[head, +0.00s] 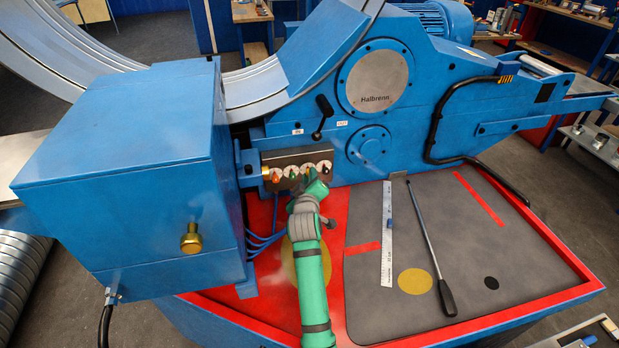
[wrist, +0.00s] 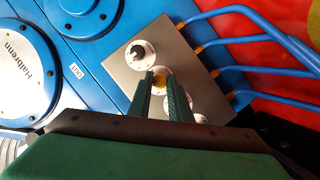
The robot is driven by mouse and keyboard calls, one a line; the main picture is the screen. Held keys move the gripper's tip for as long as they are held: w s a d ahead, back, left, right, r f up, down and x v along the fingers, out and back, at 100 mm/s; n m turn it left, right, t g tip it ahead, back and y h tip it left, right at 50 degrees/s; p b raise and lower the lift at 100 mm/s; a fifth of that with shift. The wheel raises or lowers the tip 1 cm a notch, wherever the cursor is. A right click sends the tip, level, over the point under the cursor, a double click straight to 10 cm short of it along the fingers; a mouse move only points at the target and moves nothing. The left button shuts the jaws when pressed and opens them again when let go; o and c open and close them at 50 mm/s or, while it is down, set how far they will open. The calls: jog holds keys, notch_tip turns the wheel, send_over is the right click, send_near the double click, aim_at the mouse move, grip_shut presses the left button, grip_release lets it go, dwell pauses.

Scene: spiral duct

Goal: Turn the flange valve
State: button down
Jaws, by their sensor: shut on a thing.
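A grey metal valve block (head: 285,157) on the blue machine carries a row of small knobs on white dials. It also shows in the wrist view (wrist: 122,70). More dials lie partly behind the right finger. In the head view, my gripper (head: 311,178) covers part of the row, and an orange knob (head: 276,178) shows at its left end. I cannot read which knob is the flange valve.
Blue hoses (wrist: 240,40) leave the block's side close to my gripper. A black-handled lever (head: 323,117) stands above the block. A steel rule (head: 388,235) and a black-gripped bar (head: 432,245) lie on the grey mat. A large blue box (head: 125,170) stands left.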

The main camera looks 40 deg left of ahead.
jog(key=shift+r, duration=0.1)
dwell(0.3)
jog(key=c, duration=1.6)
grip_release()
jog(key=shift+c, duration=0.2)
jog(key=shift+s, duration=0.1)
jog(key=v, duration=1)
jog(key=shift+s+d, duration=0.25)
jog(key=shift+d, duration=0.05)
jog(key=shift+s, duration=0.1)
